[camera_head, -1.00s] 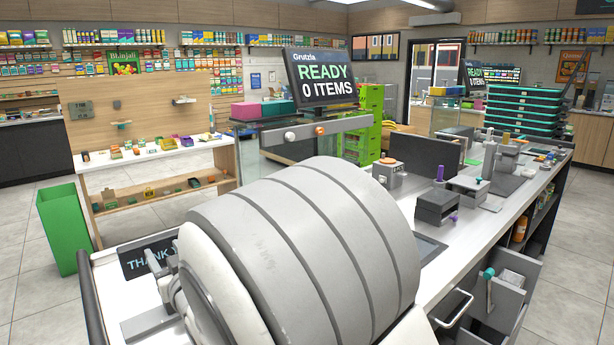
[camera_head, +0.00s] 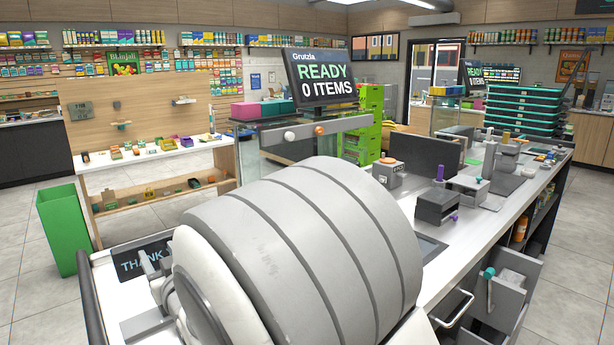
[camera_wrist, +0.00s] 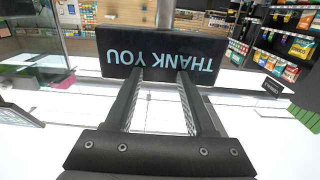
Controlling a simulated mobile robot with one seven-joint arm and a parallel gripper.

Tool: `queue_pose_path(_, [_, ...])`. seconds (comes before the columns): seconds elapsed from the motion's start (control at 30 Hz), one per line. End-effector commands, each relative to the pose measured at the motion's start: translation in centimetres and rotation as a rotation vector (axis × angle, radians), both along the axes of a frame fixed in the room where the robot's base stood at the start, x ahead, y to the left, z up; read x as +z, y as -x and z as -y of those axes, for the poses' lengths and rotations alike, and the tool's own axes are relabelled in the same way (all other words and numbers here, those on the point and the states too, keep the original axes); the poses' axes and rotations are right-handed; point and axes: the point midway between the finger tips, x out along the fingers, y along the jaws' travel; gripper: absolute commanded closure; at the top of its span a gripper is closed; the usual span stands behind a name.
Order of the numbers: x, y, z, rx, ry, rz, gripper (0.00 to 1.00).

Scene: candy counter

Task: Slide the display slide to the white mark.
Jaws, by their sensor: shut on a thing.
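The display slide appears to be the black panel reading THANK YOU (camera_wrist: 160,50). In the wrist view it is upside down, with a grey post behind it. In the head view the panel (camera_head: 133,265) shows at the lower left, partly covered by my arm. My gripper (camera_wrist: 160,74) has its two dark fingers reaching to the panel, with some space between them. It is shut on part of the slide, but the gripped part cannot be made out. I cannot pick out the white mark for certain.
A glass case with a grey rail (camera_head: 318,138) bearing a white and an orange knob stands beyond my arm. A green bin (camera_head: 63,230) is on the floor at left. A long counter (camera_head: 460,245) with devices runs right, with an open drawer. My arm hides the middle.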

Motion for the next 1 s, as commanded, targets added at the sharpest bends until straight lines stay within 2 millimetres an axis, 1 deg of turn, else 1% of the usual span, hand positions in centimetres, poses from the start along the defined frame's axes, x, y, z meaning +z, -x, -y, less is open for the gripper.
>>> queue_pose_path(0.03, [1.0,-0.5,-0.9,0.004,-0.013,0.02,0.81])
queue_pose_path(0.3, [1.0,-0.5,-0.9,0.002,-0.012,0.021,0.81])
queue_pose_path(0.33, [1.0,-0.5,-0.9,0.001,-0.012,0.021,0.45])
queue_pose_path(0.57, [1.0,-0.5,-0.7,-0.001,-0.012,0.021,0.45])
queue_pose_path(1.0, [1.0,1.4,1.0,-0.003,-0.013,0.024,0.45])
